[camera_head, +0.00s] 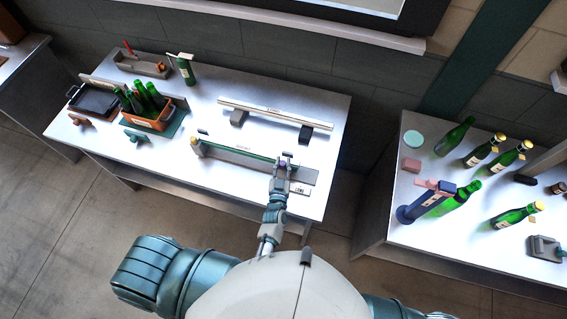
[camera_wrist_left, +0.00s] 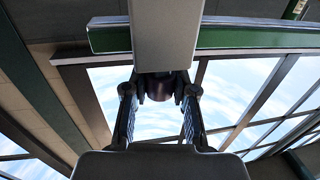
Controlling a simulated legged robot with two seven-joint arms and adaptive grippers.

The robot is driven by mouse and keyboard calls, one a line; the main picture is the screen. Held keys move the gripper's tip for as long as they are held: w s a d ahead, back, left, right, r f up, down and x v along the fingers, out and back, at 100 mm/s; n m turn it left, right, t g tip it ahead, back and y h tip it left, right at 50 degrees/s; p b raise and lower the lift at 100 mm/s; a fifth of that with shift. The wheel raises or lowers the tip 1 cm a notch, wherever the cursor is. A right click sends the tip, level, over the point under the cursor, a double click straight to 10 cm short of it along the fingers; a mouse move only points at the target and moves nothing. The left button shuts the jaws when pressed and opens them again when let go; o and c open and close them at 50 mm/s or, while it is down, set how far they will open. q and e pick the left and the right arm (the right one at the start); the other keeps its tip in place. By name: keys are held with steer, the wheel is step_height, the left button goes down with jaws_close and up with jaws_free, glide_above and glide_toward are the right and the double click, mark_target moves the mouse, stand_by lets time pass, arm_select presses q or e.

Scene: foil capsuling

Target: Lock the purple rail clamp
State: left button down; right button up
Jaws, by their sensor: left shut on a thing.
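My left gripper (camera_head: 282,160) is at the right end of a long rail fixture (camera_head: 235,154) with a green strip on the work table. In the left wrist view, the two fingers of my left gripper (camera_wrist_left: 160,98) stand on either side of a dark, faintly purple knob (camera_wrist_left: 159,88) and are shut on it. I take this knob as part of the purple rail clamp. A grey block (camera_wrist_left: 165,35) in front hides its upper part. The green rail strip (camera_wrist_left: 255,38) runs behind the block. Whether the clamp is locked cannot be told. My right gripper is not in view.
A pale bar on dark supports (camera_head: 283,112) lies behind the fixture. An orange crate of green bottles (camera_head: 150,120) and a lone bottle (camera_head: 186,70) stand to the left. The right table (camera_head: 412,233) holds several bottles. The table's front edge is mostly clear.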

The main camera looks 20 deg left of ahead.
arm_select(q)
steer(key=c, duration=0.9)
jaws_free()
steer(key=shift+s, duration=0.15)
steer(key=shift+a, duration=0.1)
steer(key=s+d, duration=0.2)
steer(key=s, duration=1)
